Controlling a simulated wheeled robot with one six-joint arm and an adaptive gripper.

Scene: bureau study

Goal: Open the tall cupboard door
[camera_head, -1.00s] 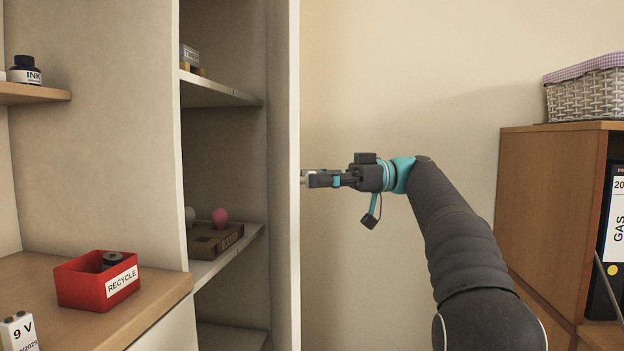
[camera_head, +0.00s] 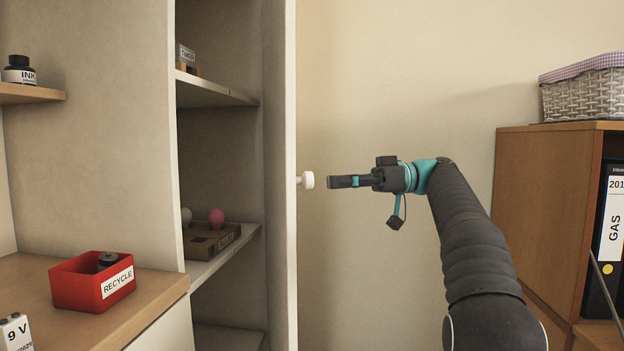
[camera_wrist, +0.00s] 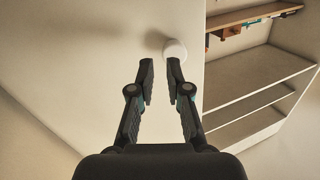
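The tall cupboard door (camera_head: 291,240) stands wide open and shows nearly edge-on in the head view. Its white round knob (camera_head: 307,180) sticks out to the right of the door. My gripper (camera_head: 331,182) is a short gap to the right of the knob, level with it. In the wrist view the door face (camera_wrist: 80,60) fills the left and middle, and the knob (camera_wrist: 174,49) is just beyond the right fingertip. My gripper (camera_wrist: 159,62) is open there, with nothing between its fingers. The cupboard's inner shelves (camera_head: 215,92) are exposed.
A small box and a brown tray (camera_head: 210,242) with a pink ball are on the shelves. A red recycle bin (camera_head: 92,283) stands on the desk at left. A wooden cabinet (camera_head: 545,205) with a wicker basket (camera_head: 585,95) stands at right. Bare wall lies behind my arm.

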